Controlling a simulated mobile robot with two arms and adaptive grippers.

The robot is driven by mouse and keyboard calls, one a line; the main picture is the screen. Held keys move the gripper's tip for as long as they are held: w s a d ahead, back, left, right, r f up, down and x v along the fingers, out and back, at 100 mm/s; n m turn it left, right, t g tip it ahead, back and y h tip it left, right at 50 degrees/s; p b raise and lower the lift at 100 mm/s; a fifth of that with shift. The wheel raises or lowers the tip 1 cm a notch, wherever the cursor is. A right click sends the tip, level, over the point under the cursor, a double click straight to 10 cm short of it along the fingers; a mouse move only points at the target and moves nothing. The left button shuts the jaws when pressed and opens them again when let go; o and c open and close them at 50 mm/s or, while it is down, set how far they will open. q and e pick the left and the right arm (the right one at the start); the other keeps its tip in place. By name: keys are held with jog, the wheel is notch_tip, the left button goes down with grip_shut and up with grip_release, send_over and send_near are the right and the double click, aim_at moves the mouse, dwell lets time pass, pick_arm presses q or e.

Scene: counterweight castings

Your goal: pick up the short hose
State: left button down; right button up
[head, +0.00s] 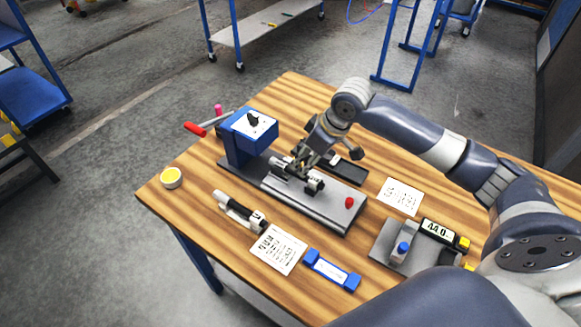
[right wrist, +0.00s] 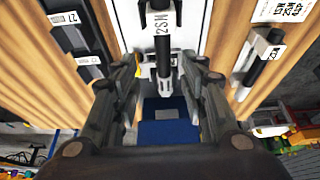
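A short black and white hose piece lies along the grey base of a blue-headed bench device (head: 250,135). In the right wrist view the hose (right wrist: 163,50) runs lengthwise between my fingers, beside lettering that reads like "2SN". In the head view its ends show on both sides of my right gripper (head: 302,163), which covers its middle. The right gripper (right wrist: 160,70) is open, with a finger on each side of the hose and gaps visible. Whether the fingertips are level with the hose is hard to tell. My left gripper is out of view.
A black and white part (head: 238,210) lies left of the device, by a printed sheet (head: 278,250) and a blue part (head: 331,270). A yellow-topped tin (head: 171,177) stands near the left table edge. A red-handled lever (head: 195,129) sticks out left.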

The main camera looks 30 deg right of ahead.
aim_at(298, 171)
jog(key=p+x, duration=0.1)
jog(key=x, duration=0.2)
jog(key=shift+s+a+p, duration=0.1)
jog(key=shift+a+p, duration=0.1)
jog(key=shift+p, duration=0.15)
jog(key=shift+x, duration=1.05)
jog(key=shift+f, duration=0.25)
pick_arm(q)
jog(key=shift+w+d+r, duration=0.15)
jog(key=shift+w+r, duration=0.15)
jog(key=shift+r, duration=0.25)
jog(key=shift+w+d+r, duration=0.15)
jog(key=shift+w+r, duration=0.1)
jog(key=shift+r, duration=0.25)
pick_arm(e)
grip_shut()
